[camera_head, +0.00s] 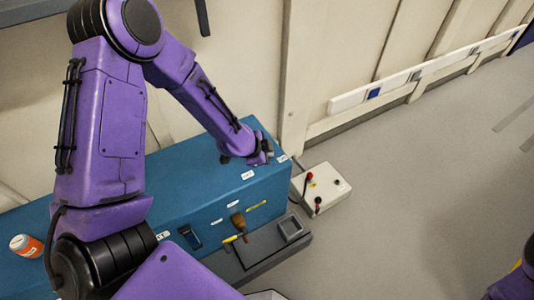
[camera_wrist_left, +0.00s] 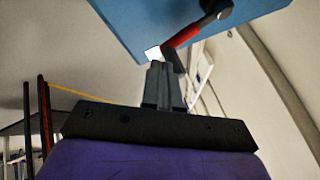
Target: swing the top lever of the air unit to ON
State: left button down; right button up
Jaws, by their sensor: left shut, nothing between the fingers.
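The air unit appears to be the long blue cabinet (camera_head: 215,192), with small white labels on its top near the right end. Its top lever shows in the left wrist view as a red handle (camera_wrist_left: 183,38) on a dark pivot, against the blue surface. In the head view the lever is mostly hidden by my left gripper (camera_head: 268,155), which is at the cabinet's right end. In the wrist view my left gripper (camera_wrist_left: 160,84) is shut and empty, its fingertips close beside the handle's lower end. I cannot tell whether they touch. My right gripper is out of view.
A white box (camera_head: 328,191) with red-topped controls stands on the floor right of the cabinet. An orange and white container (camera_head: 26,245) is at the cabinet's left. A grey ledge (camera_head: 258,250) with a tray and a brush are at its front. The floor at right is clear.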

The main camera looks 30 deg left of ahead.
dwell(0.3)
pick_arm(q)
jog(key=shift+w+r+p, duration=0.15)
jog(key=shift+w+p, duration=0.05)
jog(key=shift+p, duration=0.2)
jog(key=w+n+y+p, duration=0.1)
jog(key=w+d+n+p, duration=0.1)
jog(key=p, duration=0.1)
jog(key=shift+r+n+y, duration=0.2)
jog(key=shift+n+y, duration=0.1)
jog(key=shift+y, duration=0.1)
jog(key=shift+w+f+n+y+p, duration=0.1)
jog(key=shift+w+n+y+p, duration=0.2)
jog(key=shift+w+n+p, duration=0.35)
jog(key=shift+w+f, duration=0.1)
jog(key=shift+f, duration=0.15)
